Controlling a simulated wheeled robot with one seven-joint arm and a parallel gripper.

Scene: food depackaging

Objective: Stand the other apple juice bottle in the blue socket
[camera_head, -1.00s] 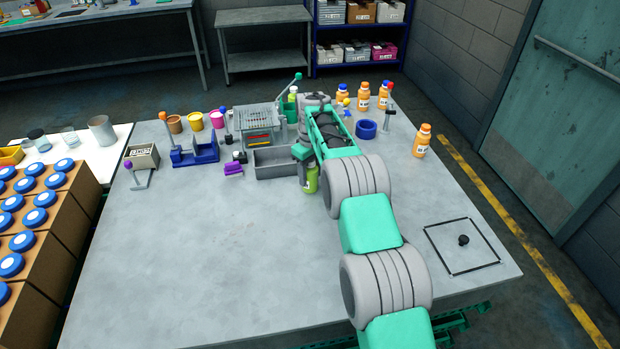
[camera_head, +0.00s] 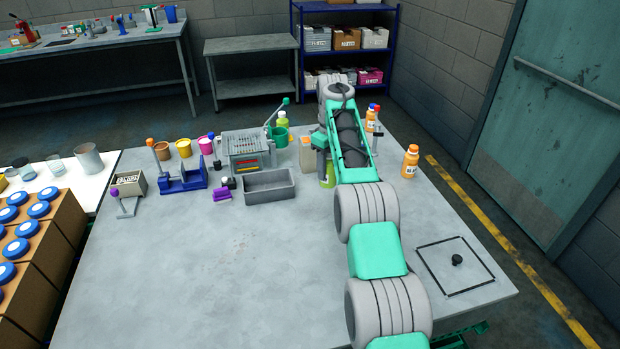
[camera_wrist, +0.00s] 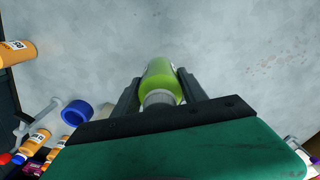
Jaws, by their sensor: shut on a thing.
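My gripper (camera_wrist: 160,88) is shut on a green apple juice bottle (camera_wrist: 160,70), with one finger on each side of it. The held bottle also shows below my arm in the head view (camera_head: 327,180), right of the grey tray. The blue socket (camera_wrist: 76,113) is a thick ring on the table, left of the held bottle in the wrist view and apart from it. My arm hides the socket in the head view.
An orange bottle (camera_head: 411,162) stands to the right of my arm, with more orange bottles (camera_head: 371,121) behind. The front middle of the table is clear.

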